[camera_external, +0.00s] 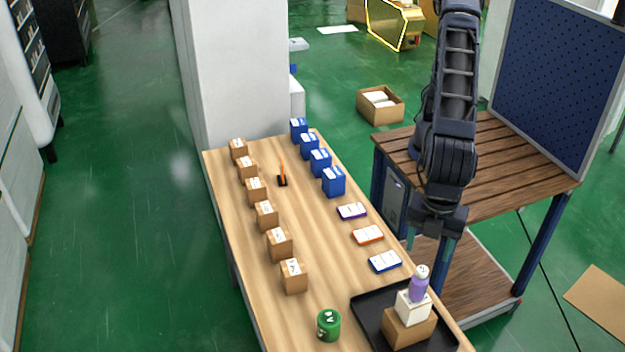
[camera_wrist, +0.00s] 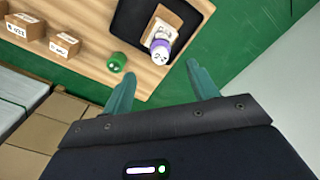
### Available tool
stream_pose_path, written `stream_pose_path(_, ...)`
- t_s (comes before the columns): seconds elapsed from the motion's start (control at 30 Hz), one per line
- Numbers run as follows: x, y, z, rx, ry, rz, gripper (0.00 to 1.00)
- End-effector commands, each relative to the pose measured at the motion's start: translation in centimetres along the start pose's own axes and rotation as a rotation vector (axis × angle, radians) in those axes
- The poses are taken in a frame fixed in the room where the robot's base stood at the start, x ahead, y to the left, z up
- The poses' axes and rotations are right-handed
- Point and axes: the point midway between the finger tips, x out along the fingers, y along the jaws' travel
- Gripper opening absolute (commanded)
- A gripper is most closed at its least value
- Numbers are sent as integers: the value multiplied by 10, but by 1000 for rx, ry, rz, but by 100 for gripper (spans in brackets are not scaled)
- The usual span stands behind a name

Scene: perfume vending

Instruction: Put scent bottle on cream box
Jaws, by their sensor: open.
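The scent bottle (camera_external: 418,287), purple with a pale cap, stands upright on the cream box (camera_external: 412,309) in the external view. The cream box rests on a brown cardboard box (camera_external: 408,331) on the black tray (camera_external: 370,306). My gripper (camera_external: 428,243) is open and empty, above the bottle and apart from it. In the wrist view the bottle (camera_wrist: 161,48) shows beyond the open fingertips, and it partly hides the cream box (camera_wrist: 162,30).
A green canister (camera_external: 328,325) stands left of the tray. A row of brown boxes (camera_external: 280,244) lines the table's left side. Blue boxes (camera_external: 334,182) and flat packs (camera_external: 368,235) line the right. A wooden slatted table (camera_external: 505,165) stands beside it.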

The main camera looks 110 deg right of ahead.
Motion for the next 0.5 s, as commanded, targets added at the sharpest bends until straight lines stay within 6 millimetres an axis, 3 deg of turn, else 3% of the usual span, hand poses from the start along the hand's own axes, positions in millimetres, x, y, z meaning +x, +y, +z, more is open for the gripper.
stream_pose_path(0.17,-4,6,2,7,5,0,59)
stream_pose_path(0.27,-17,26,13,27,16,1,59)
stream_pose_path(0.5,-69,110,72,124,67,9,59)
